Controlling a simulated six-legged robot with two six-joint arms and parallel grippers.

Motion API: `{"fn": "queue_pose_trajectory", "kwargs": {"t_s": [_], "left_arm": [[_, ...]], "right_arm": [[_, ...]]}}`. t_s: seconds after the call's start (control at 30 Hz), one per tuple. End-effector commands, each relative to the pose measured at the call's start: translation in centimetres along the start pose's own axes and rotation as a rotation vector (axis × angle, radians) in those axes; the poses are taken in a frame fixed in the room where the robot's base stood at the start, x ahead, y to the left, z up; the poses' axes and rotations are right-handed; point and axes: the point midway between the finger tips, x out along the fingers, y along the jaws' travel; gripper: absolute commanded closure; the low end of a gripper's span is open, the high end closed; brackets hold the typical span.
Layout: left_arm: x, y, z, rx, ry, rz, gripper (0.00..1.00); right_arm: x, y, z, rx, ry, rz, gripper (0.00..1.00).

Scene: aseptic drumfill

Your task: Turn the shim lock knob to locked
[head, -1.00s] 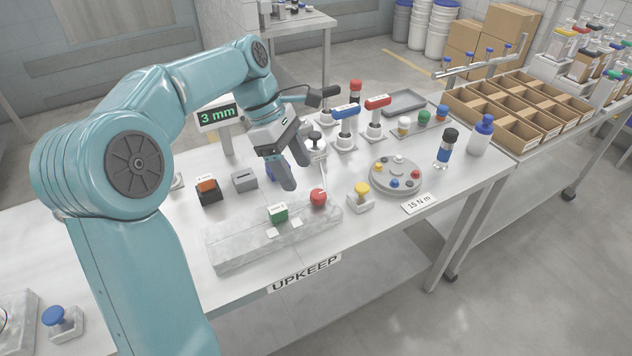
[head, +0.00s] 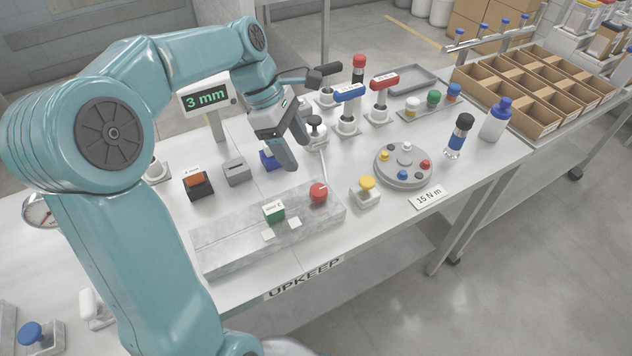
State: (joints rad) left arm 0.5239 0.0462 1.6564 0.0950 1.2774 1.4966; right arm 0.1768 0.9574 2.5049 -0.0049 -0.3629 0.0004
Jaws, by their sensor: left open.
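A red round knob (head: 318,193) with a pale mark on top sits at the right end of a grey stone-like block (head: 225,245) near the table's front edge. I take it for the shim lock knob, but cannot read a label on it. A green block with a white labelled top (head: 274,212) stands on the same block, left of the knob. My left gripper (head: 292,152) is open and empty, above and behind the red knob, apart from it. It partly hides a blue item (head: 268,160) behind it. My right gripper is not in view.
A yellow knob (head: 367,183) is right of the block, near a grey turntable (head: 404,178) and a 15 N m sign (head: 429,197). Blue and red T-handles (head: 349,93) stand close behind the gripper.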

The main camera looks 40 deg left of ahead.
Motion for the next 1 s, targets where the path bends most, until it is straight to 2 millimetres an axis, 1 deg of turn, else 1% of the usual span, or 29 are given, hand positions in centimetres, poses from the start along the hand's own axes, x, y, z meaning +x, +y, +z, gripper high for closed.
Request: {"fn": "queue_pose_trajectory", "kwargs": {"t_s": [0.03, 0.2, 0.3, 0.4, 0.5, 0.6, 0.9, 0.97, 1.0], "left_arm": [[1.5, -0.1, 0.0, 0.0, 0.0, -0.005, 0.33], [5.6, -0.1, 0.0, 0.0, 0.0, -0.005, 0.33], [7.7, 0.1, 0.1, 0.0, 0.0, -0.005, 0.33], [9.3, 0.2, 0.1, 0.0, 0.0, -0.005, 0.33], [10.4, 0.3, 0.1, -0.001, 0.0, -0.002, 0.33], [11.1, 0.4, 0.0, -0.001, 0.0, -0.002, 0.33], [11.2, 0.5, 0.0, -0.001, 0.0, 0.0, 0.33], [11.2, 0.5, 0.0, -0.001, 0.0, 0.0, 0.53], [11.2, 0.5, 0.0, -0.001, 0.0, 0.0, 0.66]], "right_arm": [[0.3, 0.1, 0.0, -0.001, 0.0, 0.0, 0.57], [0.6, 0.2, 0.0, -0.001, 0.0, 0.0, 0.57], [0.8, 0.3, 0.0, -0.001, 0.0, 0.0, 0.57], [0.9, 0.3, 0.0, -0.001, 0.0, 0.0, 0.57], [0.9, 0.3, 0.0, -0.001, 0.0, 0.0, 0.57], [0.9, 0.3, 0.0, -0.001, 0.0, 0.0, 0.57], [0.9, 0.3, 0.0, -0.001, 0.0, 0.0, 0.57], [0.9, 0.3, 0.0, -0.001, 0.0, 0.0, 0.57], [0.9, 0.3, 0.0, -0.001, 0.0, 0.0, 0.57]]}}
